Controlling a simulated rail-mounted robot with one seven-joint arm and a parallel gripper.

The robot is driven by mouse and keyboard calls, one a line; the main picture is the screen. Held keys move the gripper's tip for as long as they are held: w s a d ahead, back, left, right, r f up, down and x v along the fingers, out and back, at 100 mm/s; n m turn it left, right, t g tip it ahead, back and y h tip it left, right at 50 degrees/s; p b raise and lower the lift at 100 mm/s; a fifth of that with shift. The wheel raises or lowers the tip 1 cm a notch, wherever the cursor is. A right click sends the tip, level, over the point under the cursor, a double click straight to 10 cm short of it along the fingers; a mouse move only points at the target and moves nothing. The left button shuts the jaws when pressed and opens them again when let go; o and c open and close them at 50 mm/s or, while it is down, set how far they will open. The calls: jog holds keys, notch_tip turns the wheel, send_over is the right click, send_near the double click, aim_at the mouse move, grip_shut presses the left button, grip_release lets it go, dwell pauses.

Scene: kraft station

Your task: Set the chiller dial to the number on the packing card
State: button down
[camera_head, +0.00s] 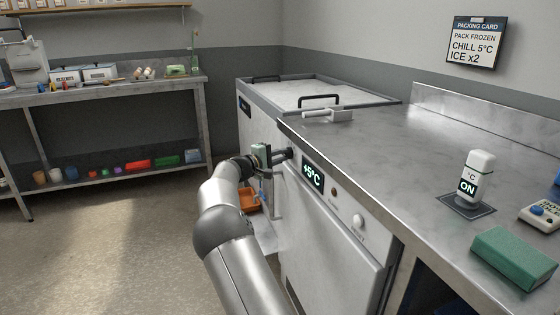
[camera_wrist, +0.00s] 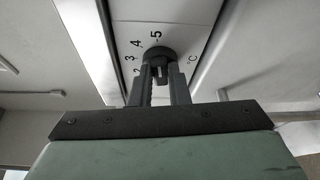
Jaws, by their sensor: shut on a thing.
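The packing card (camera_head: 474,42) on the wall reads "PACK FROZEN, CHILL 5°C, ICE x2". The chiller (camera_head: 335,228) is a white unit under the steel counter. Its display (camera_head: 313,174) reads "+5°C" in the head view. My gripper (camera_head: 284,155) is at the left end of the chiller's front panel, shut on the dial, which is mostly hidden there. In the wrist view the dark round dial (camera_wrist: 158,53) sits between the fingers of my gripper (camera_wrist: 160,75). Numbers 2, 3, 4 and 5 show around the dial, with 5 near its top. The dial's pointer mark is not clear.
A round white knob (camera_head: 358,220) and a small brown light are right of the display. On the counter are a metal scoop (camera_head: 328,115), a white device marked "ON" (camera_head: 480,175) and a green block (camera_head: 513,258). A chest with a lid (camera_head: 310,92) stands behind. An orange bin (camera_head: 248,199) is beside my wrist.

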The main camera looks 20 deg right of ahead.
jog(key=c, duration=1.4)
grip_release()
jog(key=shift+a, duration=0.1)
jog(key=p+v, duration=0.2)
jog(key=v, duration=1.5)
jog(key=shift+s+a, duration=0.1)
jog(key=shift+s, duration=0.05)
jog(key=s+d+r+m+g+y+p, duration=0.25)
jog(key=s+p, duration=0.25)
jog(key=s, duration=0.3)
jog(key=s+d+r+m+g+y+p, duration=0.1)
jog(key=s+d+r+g+y+p, duration=0.15)
jog(key=s+d+y+p, duration=0.35)
jog(key=s+a+r+y+p, duration=0.2)
jog(key=s+a+r+p, duration=0.1)
jog(key=s, duration=0.7)
jog(key=s+a+r+m+y+p, duration=0.1)
jog(key=s+a+r+y+p, duration=0.2)
jog(key=s+a+p, duration=0.3)
jog(key=s+a+r+y+p, duration=0.3)
jog(key=s+a+r+p, duration=0.1)
jog(key=s, duration=1.2)
jog(key=shift+s+a+m+p, duration=0.1)
jog(key=shift+a+m+p, duration=0.3)
jog(key=shift+a, duration=0.8)
